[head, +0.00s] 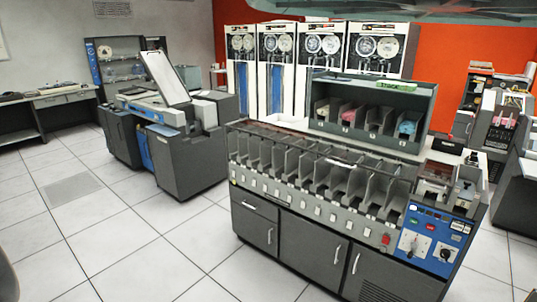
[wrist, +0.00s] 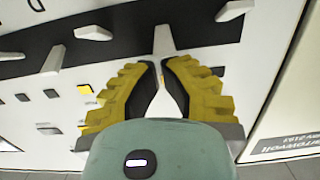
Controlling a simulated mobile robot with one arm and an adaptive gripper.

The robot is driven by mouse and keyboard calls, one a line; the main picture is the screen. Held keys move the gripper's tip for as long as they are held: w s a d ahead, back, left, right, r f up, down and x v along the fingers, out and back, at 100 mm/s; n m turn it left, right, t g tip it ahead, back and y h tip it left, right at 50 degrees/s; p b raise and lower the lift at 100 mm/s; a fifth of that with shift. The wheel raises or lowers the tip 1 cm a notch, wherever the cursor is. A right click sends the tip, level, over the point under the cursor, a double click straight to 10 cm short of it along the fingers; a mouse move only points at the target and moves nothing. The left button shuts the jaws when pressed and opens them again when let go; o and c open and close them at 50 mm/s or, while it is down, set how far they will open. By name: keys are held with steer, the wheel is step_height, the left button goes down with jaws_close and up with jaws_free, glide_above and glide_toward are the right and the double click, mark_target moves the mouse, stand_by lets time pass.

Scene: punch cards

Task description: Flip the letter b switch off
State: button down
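A row of small pale switches or labels (head: 290,200) runs along the machine's front. No letter b can be read on any of them. My gripper (wrist: 160,62) shows in the wrist view. Small yellow (wrist: 85,89) and black (wrist: 50,93) pieces sit on the white surface to the left. My gripper does not show clearly in the head view.
The grey sorting machine (head: 205,235) stands at front centre, with a card rack (head: 345,85) behind it. Another grey machine (head: 185,165) stands at left, and tape cabinets (head: 320,70) stand at the back. The tiled floor (head: 110,235) is clear at front left.

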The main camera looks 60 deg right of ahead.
steer(key=shift+d+f+b, duration=0.15)
steer(key=shift+f+b, duration=0.05)
steer(key=shift+b, duration=0.6)
